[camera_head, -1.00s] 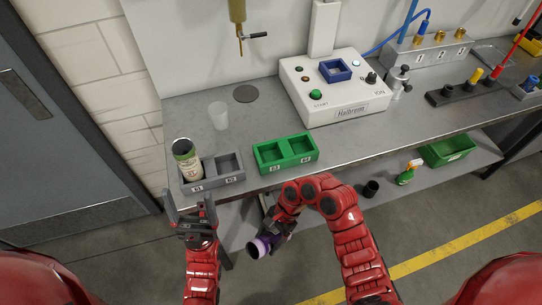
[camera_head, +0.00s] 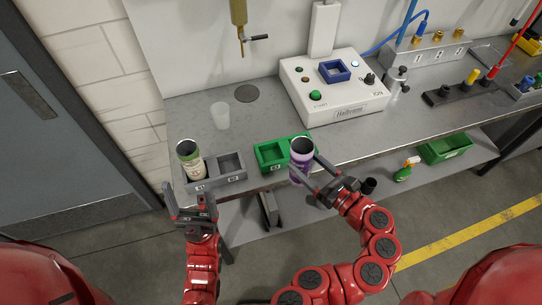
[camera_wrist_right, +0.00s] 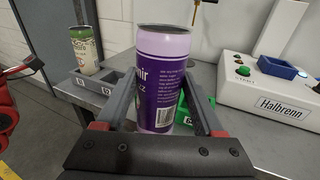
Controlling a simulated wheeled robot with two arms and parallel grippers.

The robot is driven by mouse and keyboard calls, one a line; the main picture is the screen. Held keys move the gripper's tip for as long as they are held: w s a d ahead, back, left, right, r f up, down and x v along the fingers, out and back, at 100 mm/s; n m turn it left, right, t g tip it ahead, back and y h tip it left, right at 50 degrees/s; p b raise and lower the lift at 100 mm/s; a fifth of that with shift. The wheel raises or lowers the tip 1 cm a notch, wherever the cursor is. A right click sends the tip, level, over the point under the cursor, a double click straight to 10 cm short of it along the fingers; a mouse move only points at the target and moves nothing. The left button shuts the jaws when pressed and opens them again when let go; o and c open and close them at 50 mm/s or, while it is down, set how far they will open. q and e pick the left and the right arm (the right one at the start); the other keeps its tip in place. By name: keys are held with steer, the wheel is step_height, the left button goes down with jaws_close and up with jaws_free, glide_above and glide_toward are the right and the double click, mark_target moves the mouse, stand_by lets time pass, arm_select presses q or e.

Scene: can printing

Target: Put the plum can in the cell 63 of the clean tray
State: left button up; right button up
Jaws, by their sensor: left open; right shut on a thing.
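The purple plum can (camera_head: 299,166) is shut in my right gripper (camera_head: 306,167), upright, at the right end of the green tray (camera_head: 270,170). It also fills the middle of the right wrist view (camera_wrist_right: 163,85), between the fingers. In the head view the can covers much of the green tray's right cell; the left cell is visible and empty. Whether the can touches the tray I cannot tell. The tray's small labels are hard to read. My left gripper (camera_head: 191,208) is open and empty, just in front of the grey tray (camera_head: 232,178).
A green-and-cream can (camera_head: 191,165) stands in the grey tray's left cell; its right cell is empty. A translucent cup (camera_head: 220,116) stands behind. The white Halbrenn machine (camera_head: 333,90) is behind and right of the green tray. The bench top between them is clear.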

steer(key=w+a+f+b, duration=0.1)
steer(key=w+a, duration=0.1)
steer(key=w, duration=0.1)
steer(key=w+a+f+m+t+h+b, duration=0.1)
steer(key=w+a+f, duration=0.1)
steer(key=w+a, duration=0.1)
steer(key=w+a+f+t+h+b, duration=0.1)
steer(key=w+a+f, duration=0.1)
steer(key=w+a, duration=0.1)
steer(key=shift+w+m, duration=0.3)
steer(key=shift+w, duration=0.25)
stand_by(0.3)
steer(key=shift+f, duration=0.15)
steer(key=o, duration=1.4)
steer(key=shift+o, duration=0.2)
